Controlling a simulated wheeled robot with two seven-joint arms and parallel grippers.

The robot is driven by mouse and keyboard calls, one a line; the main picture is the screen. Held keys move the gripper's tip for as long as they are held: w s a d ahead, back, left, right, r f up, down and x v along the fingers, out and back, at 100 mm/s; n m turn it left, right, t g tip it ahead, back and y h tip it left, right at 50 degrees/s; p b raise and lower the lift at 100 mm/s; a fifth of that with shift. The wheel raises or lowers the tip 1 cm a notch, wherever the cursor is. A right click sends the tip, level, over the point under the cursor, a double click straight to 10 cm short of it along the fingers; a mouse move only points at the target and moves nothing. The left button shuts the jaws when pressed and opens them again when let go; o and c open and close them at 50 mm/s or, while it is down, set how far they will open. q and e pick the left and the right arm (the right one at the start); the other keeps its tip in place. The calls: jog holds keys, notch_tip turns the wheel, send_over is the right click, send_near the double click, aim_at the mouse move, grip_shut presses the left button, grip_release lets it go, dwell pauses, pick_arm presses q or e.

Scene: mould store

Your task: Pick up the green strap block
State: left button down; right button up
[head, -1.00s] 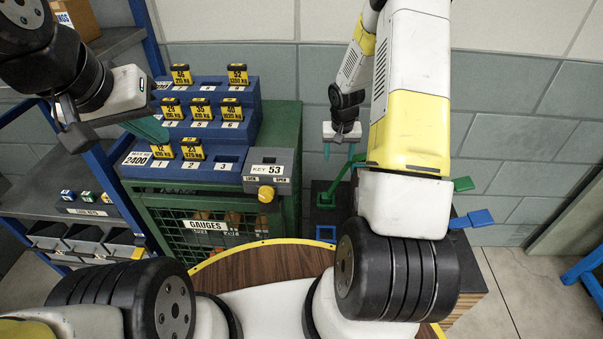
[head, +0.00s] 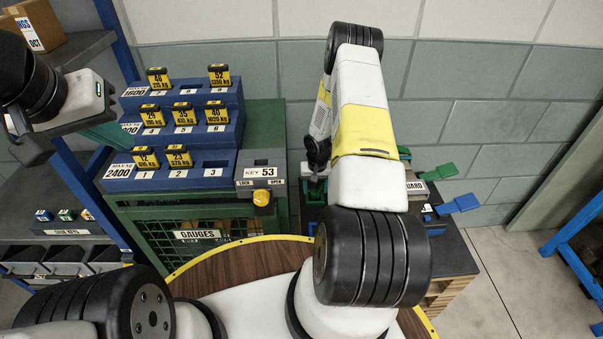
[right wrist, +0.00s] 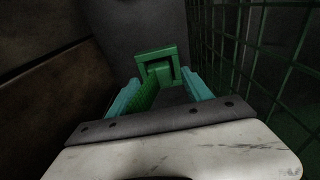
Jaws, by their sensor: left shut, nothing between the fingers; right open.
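In the right wrist view the green strap block (right wrist: 155,64) shows a square, frame-like end, with a green strip running back from it. My right gripper (right wrist: 160,92) is open, its two teal fingers on either side of the green strip. I cannot tell whether they touch it. In the head view my right gripper (head: 314,190) points down beside the dark stand, mostly hidden by my forearm. The block is largely hidden there. My left gripper (head: 104,134) is shut and empty, at the left by the blue stepped rack.
The blue stepped rack (head: 222,184) with yellow-black tags stands on a green mesh GAUGES cabinet (head: 270,130). A green paddle (head: 440,172) and a blue paddle (head: 459,204) stick out right of my forearm. A dark wall and green mesh flank the right gripper.

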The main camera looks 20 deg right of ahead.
jog(key=shift+w+f, duration=0.15)
jog(key=shift+f, duration=0.75)
jog(key=shift+c, duration=0.5)
jog(key=shift+r, duration=0.1)
grip_shut()
